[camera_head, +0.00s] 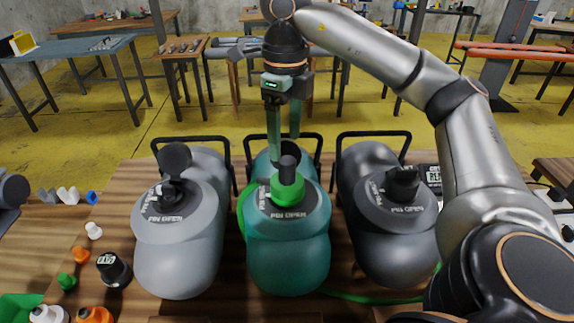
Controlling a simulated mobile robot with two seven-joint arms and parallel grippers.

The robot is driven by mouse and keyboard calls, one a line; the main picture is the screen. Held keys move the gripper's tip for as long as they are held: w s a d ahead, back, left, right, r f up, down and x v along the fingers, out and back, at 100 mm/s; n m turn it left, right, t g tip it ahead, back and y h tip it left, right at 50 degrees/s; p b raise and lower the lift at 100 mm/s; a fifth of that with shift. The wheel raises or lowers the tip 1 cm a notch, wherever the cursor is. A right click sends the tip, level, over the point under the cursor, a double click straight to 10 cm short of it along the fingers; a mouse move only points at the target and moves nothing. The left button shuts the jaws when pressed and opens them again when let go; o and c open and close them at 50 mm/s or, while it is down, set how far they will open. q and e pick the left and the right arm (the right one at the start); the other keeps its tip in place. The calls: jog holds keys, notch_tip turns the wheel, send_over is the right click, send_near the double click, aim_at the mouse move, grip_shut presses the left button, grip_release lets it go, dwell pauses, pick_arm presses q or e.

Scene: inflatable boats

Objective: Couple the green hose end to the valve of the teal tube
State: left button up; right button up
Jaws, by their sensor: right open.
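The teal tube (288,255) lies in the middle of the front table between two grey tubes. The green hose end (287,190) stands upright at its valve, with a dark cylinder (288,164) rising from its top. The valve itself is hidden by the hose end, and I cannot tell whether the two are locked together. My right gripper (284,148) points down just above and behind the hose end. Its two greenish fingers are apart with nothing held between them.
A light grey tube (178,250) and a darker grey tube (390,235) flank the teal one, each with a black valve and a black handle behind. Green hose (370,298) runs along the table's front right. Several small caps and fittings (95,231) lie at left.

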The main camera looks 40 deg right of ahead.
notch_tip(320, 180, up, 6)
dwell(0.5)
jog(key=shift+a, duration=0.1)
dwell(0.4)
